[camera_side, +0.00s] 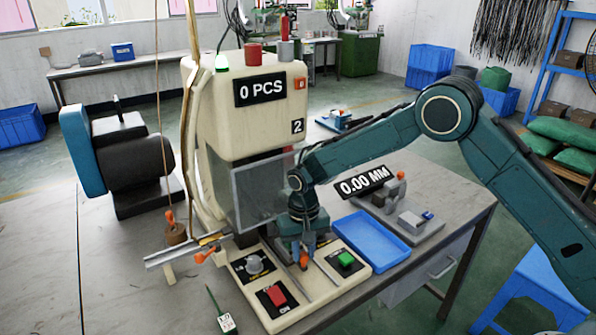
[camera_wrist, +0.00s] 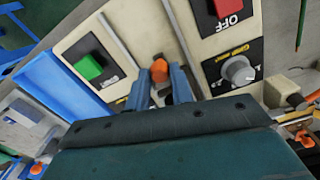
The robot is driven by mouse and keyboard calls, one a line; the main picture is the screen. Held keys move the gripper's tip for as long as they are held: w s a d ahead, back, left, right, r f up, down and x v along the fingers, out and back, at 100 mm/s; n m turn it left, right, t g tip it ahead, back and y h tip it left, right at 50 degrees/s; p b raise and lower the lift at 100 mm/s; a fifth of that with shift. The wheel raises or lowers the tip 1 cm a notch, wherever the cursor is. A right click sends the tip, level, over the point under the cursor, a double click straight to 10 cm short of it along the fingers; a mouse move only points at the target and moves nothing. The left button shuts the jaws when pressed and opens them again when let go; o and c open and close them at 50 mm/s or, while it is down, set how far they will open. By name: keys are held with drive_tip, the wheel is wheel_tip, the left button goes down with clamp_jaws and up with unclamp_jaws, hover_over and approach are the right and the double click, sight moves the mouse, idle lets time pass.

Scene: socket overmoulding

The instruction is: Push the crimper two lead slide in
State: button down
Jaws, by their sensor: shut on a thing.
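The crimper (camera_side: 225,135) is a cream press marked 2, with a display reading 0 PCS and a clear guard (camera_side: 262,190) at its front. Its front base carries a pair of thin metal rails (camera_wrist: 181,35). Between the rails is a small orange knob (camera_wrist: 159,69), apparently the lead slide's handle; it also shows in the side view (camera_side: 303,262). My gripper (camera_wrist: 160,84) points down over the base, its blue fingers closed on both sides of the knob. It also shows in the side view (camera_side: 304,252). The slide's body is mostly hidden by my gripper.
A green button (camera_side: 346,259) lies right of the rails; a red OFF button (camera_side: 275,296) and a grey dial (camera_side: 254,264) lie left. A blue tray (camera_side: 372,240) and a 0.00 MM gauge (camera_side: 408,215) stand to the right. A metal channel (camera_side: 185,252) juts out left.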

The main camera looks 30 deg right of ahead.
drive_tip(key=shift+w+r, duration=0.1)
drive_tip(key=shift+w, duration=0.2)
drive_tip(key=c, duration=1.5)
unclamp_jaws()
drive_tip(key=o, duration=0.3)
drive_tip(key=shift+s, duration=0.1)
wheel_tip(320, 180, up, 14)
